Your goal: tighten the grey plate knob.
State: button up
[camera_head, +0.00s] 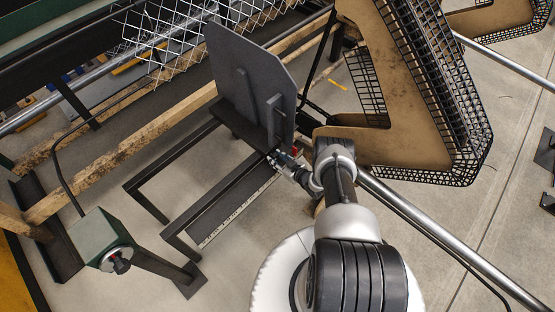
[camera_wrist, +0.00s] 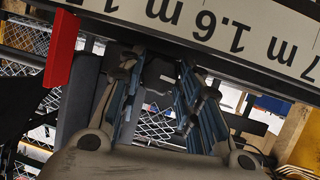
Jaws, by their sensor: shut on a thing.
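The upright grey plate (camera_head: 240,75) stands on a dark metal frame in the head view, with ribs on its near face. My gripper (camera_head: 277,158) is at the foot of the plate, beside the end of the ruler rail. In the wrist view my gripper (camera_wrist: 158,85) has its two blue-padded fingers on either side of a dark grey knob (camera_wrist: 160,71), below the ruler strip. The fingers are shut on this knob. It is hidden by the gripper in the head view. A red part (camera_wrist: 60,48) is at the left in the wrist view and close beside the gripper in the head view.
A ruler strip (camera_head: 238,211) runs along the dark frame. A large wooden guard with black mesh (camera_head: 425,100) stands right of my arm. A green box with a dark knob (camera_head: 102,240) is at lower left. A wire mesh (camera_head: 195,35) lies behind the plate.

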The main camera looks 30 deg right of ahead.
jog(key=shift+d+m+g+y, duration=0.15)
jog(key=shift+m+g+y, duration=0.1)
jog(key=shift+m+y, duration=0.6)
jog(key=shift+d+m+g+y, duration=0.1)
jog(key=shift+m+g+y, duration=0.15)
jog(key=shift+m+y, duration=0.55)
jog(key=shift+m+h, duration=0.25)
jog(key=shift+m, duration=0.1)
jog(key=o, duration=1)
jog(key=shift+o, duration=0.2)
jog(key=shift+a, duration=0.1)
